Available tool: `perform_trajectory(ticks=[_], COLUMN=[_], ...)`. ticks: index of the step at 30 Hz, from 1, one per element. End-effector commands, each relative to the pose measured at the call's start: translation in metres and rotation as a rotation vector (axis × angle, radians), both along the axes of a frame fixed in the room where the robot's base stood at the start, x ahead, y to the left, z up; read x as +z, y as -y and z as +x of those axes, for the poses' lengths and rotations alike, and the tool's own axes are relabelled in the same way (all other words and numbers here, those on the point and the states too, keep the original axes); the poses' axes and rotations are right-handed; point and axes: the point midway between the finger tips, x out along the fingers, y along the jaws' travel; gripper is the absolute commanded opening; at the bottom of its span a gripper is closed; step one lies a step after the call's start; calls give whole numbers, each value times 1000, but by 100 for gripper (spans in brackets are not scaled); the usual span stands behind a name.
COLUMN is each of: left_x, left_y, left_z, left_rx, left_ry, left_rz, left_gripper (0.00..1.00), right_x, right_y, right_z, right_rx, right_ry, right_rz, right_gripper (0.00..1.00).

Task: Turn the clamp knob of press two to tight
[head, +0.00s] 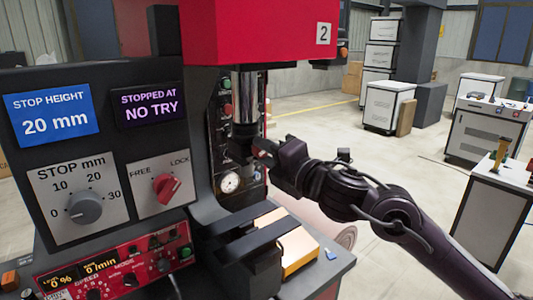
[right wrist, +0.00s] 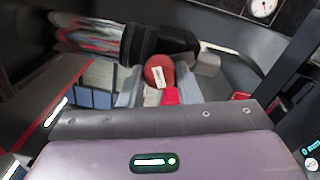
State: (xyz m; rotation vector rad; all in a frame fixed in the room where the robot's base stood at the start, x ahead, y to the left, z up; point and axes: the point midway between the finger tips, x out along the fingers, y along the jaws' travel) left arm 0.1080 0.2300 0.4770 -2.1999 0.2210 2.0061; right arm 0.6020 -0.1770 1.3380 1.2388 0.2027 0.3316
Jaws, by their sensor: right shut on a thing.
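Press two has a red head (head: 250,30) with a "2" plate (head: 323,33). A shiny ram (head: 246,95) hangs below the head, with a dark holder at its lower end. My right gripper (head: 266,154) reaches in from the right and is at the side of this holder. In the right wrist view the red, round clamp knob (right wrist: 157,70) with a pale mark sits at the fingertips, beside the dark holder (right wrist: 160,42). The gripper is shut on it; in the head view the fingers hide most of it. My left gripper is in neither view.
A control panel with a grey STOP mm dial (head: 86,207) and a red FREE/LOCK switch (head: 167,187) stands at the left. Its display (head: 149,105) reads "STOPPED AT NO TRY". A gauge (head: 229,182) is behind the ram. A yellow-and-white block (head: 298,245) lies below.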

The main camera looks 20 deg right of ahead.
Motion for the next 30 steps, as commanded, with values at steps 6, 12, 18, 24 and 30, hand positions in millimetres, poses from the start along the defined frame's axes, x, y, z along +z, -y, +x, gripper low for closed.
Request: perform_trajectory(ticks=[6,12,18,24,30], left_x=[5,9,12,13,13], left_y=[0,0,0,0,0], left_z=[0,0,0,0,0], left_rx=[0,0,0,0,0], left_ry=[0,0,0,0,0], left_rz=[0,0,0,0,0], left_gripper=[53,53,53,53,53], right_x=[1,1,0,1,0], right_y=[0,0,0,0,0], right_z=[0,0,0,0,0], right_rx=[-1,-2,-1,-1,0], right_ry=[-67,-115,-149,-163,-168], right_rz=[183,316,407,453,466], right_gripper=[8,8,8,8,8])
